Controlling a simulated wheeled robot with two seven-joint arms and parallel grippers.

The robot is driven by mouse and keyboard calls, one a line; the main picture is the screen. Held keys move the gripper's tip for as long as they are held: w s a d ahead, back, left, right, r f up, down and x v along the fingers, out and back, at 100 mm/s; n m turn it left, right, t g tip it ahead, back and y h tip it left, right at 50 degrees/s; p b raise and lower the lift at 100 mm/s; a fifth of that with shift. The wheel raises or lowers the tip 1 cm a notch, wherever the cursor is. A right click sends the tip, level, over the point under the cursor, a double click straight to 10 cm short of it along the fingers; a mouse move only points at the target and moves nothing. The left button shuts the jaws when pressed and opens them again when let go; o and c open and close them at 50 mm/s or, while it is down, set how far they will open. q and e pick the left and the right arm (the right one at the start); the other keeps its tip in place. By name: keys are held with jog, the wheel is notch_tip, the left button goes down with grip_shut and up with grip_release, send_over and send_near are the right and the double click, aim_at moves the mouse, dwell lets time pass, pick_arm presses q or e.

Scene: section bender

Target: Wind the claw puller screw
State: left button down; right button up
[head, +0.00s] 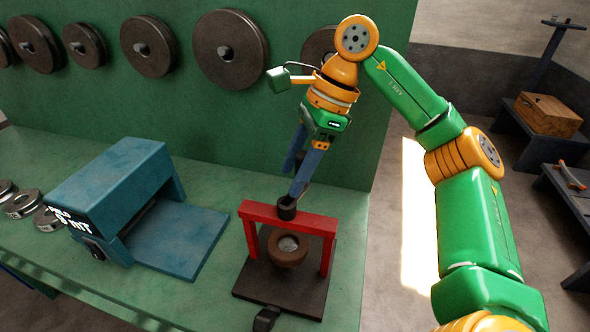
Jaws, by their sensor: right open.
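The claw puller (257,211) is a red frame with a crossbar and two legs, standing on a dark square base (258,284) on the green bench. A dark screw head (287,206) sticks up from the middle of the crossbar. A brown round part with a pale centre (288,248) sits under the crossbar between the legs. My right gripper (295,190) comes down from above, with its blue fingers open. One fingertip is right at the screw head; I cannot tell whether it touches. My left gripper is not in view.
A blue machine (125,185) with a flat plate stands left of the puller. Several metal rings (22,203) lie at the far left. Large discs (230,48) hang on the green back panel. A wooden box (547,114) sits on a stand at the right.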

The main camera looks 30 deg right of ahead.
jog(key=shift+s, duration=0.1)
jog(key=shift+c, duration=0.2)
jog(key=c, duration=0.3)
jog(key=shift+d, duration=0.1)
grip_shut()
